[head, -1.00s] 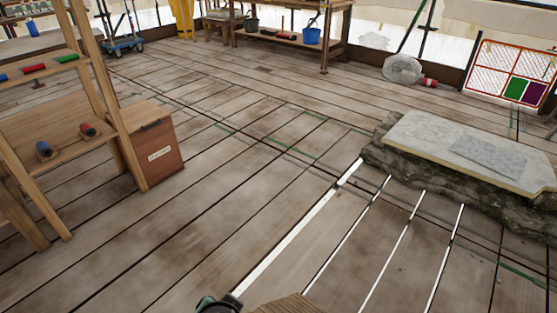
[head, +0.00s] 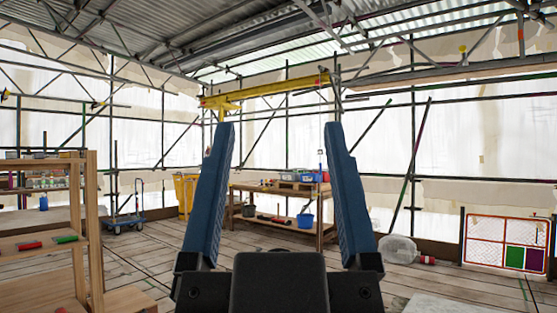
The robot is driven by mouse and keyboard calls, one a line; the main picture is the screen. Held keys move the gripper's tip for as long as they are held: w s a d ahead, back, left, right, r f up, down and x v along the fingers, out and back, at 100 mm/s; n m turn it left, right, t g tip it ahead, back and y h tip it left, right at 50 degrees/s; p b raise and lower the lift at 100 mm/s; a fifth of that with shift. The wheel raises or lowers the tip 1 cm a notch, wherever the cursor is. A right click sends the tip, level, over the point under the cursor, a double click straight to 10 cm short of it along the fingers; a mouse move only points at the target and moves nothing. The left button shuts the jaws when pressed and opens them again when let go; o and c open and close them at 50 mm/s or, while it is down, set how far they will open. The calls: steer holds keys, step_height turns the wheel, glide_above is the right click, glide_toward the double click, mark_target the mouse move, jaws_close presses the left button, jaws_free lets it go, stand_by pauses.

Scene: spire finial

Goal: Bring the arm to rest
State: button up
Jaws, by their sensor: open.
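My gripper (head: 279,130) stands large in the middle of the head view, close to the camera. Its two long blue fingers point up and lean slightly inward. They are wide apart with nothing between them. The black palm fills the bottom middle of the view. The fingers touch nothing that I can see. The rest of my arm is not clearly visible.
A wooden shelf (head: 91,230) with red and green items stands at the left. Behind the fingers are a workbench (head: 265,190) and a yellow beam (head: 262,91). Plank floor lies between.

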step_height(320, 180, up, 27)
steer(key=p, duration=2.7)
steer(key=shift+w+a+r, duration=0.1)
